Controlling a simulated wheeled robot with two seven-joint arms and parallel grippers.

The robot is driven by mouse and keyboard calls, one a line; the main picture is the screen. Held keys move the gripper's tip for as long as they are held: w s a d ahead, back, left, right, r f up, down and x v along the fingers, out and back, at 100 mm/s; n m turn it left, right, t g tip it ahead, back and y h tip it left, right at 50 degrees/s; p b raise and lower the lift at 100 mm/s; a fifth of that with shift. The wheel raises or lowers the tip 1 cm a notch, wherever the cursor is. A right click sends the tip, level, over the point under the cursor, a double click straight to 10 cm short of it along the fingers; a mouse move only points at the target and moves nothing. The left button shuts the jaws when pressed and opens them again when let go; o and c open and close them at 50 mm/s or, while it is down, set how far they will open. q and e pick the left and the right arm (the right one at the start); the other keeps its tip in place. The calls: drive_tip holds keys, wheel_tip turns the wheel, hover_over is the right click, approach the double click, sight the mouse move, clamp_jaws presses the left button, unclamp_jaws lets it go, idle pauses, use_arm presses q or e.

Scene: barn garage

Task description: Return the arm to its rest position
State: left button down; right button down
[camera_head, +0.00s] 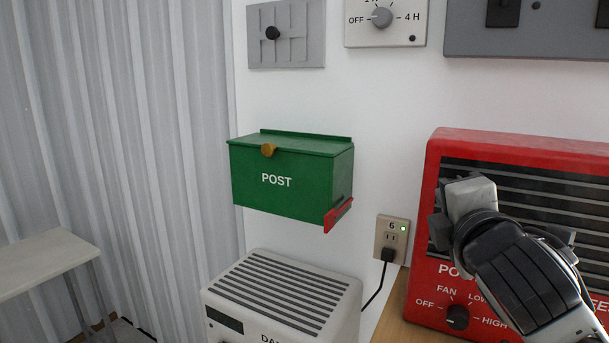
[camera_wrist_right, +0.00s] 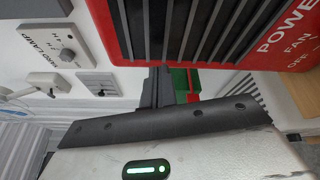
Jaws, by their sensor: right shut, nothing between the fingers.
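My right gripper (camera_head: 468,196) is up in front of the red heater's dark grille in the head view, with its arm coming in from the lower right. Its fingers (camera_wrist_right: 157,88) show shut and empty in the right wrist view. The red heater (camera_head: 480,145) has a black dial (camera_head: 457,317) marked OFF, FAN, LOW, HIGH; the arm hides part of its front. I cannot tell whether the gripper touches the heater. My left gripper is in neither view.
A green POST box (camera_head: 250,190) with a red flag hangs on the wall, lid down. Below it stands a white slatted unit (camera_head: 345,290). An outlet (camera_head: 380,232) holds a plug. A timer dial (camera_head: 381,18) and a slotted lever plate (camera_head: 310,50) are above. A pale table (camera_head: 40,262) stands left.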

drive_tip(key=s+f+m+g+y, duration=0.1)
drive_tip(key=s+f+m+g, duration=0.35)
drive_tip(key=f, duration=0.75)
drive_tip(key=s+f+m+g+y, duration=0.1)
drive_tip(key=s+f+m+g, duration=0.35)
drive_tip(key=f, duration=0.85)
drive_tip(key=s+f+m+g, duration=0.3)
drive_tip(key=s+f+m, duration=0.25)
drive_tip(key=s, duration=0.45)
drive_tip(key=s+f+m+g, duration=0.2)
drive_tip(key=s+f+m, duration=0.2)
drive_tip(key=s+f, duration=0.4)
drive_tip(key=w+a+f+n+t+y, duration=0.1)
drive_tip(key=w+a+f+t+y, duration=0.1)
drive_tip(key=w+a+f+t, duration=0.3)
wheel_tip(320, 180, down, 3)
drive_tip(key=shift+w+t+y, duration=0.25)
drive_tip(key=shift+t+y, duration=0.15)
drive_tip(key=shift+t, duration=0.4)
